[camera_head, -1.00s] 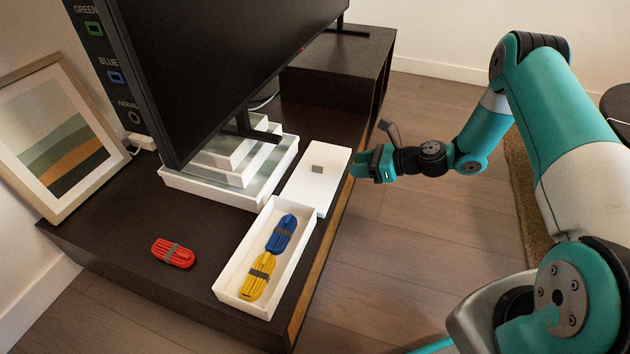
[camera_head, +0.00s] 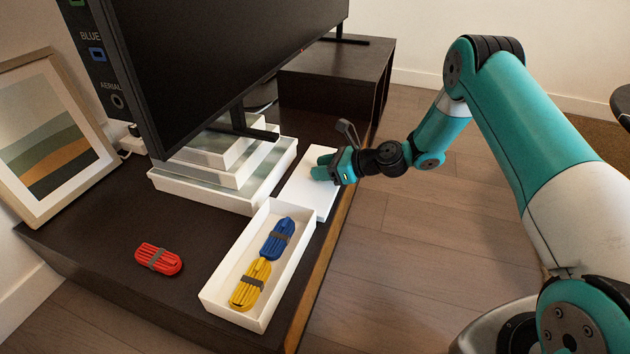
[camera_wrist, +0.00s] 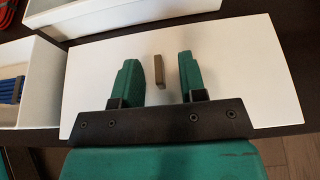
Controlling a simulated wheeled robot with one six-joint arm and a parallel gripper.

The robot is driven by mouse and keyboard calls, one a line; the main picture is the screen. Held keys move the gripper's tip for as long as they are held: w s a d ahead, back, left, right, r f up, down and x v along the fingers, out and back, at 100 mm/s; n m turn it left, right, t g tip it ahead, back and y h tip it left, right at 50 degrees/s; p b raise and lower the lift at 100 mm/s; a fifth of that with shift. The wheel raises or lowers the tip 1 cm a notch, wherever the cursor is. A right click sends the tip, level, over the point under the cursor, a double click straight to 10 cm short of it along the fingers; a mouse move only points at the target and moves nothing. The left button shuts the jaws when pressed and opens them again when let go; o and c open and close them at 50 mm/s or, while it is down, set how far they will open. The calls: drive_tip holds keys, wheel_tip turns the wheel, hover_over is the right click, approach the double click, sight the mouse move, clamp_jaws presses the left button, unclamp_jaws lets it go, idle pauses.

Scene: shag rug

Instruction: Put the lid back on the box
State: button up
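The open white box (camera_head: 296,262) stands on the dark cabinet with a blue cable bundle (camera_head: 277,238) and a yellow cable bundle (camera_head: 250,285) inside. The white lid (camera_head: 301,192) lies flat on the cabinet just behind the box. In the wrist view the lid (camera_wrist: 230,60) has a small brown-grey handle (camera_wrist: 158,71) in its middle. My gripper (camera_head: 322,169) is over the lid in the head view. In the wrist view my gripper (camera_wrist: 161,75) is open, with a finger on either side of the handle and gaps between. In the head view the gripper hides the handle.
A red cable bundle (camera_head: 158,258) lies on the cabinet left of the box. Stacked white trays (camera_head: 219,180) stand under the large TV (camera_head: 235,60), close to the lid's left side. A framed picture (camera_head: 47,137) leans at the left. The cabinet's front edge runs close along the box.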

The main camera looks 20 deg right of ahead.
drive_tip(key=shift+c, duration=0.2)
clamp_jaws()
